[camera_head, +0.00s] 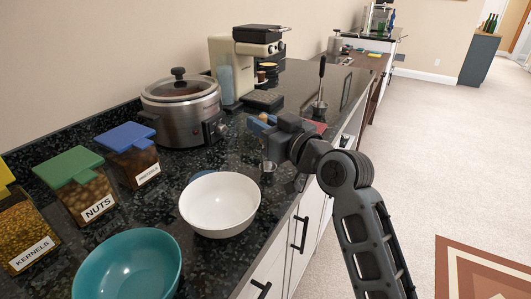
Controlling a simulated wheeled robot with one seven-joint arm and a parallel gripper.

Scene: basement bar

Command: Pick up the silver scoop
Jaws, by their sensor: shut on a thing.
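My gripper (264,126) reaches in from the right over the dark counter, between the slow cooker and the white bowl. A small silver scoop (267,168) shows just below it, partly hidden by the gripper. The fingers look closed on the scoop, though the grip itself is hard to see. I cannot tell whether the scoop touches the counter.
A white bowl (219,204) and a teal bowl (127,267) stand in front. Lidded boxes, one labelled NUTS (90,199), line the left. A slow cooker (181,108) and coffee machine (229,72) stand behind. A tamper-like tool (320,100) stands farther right.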

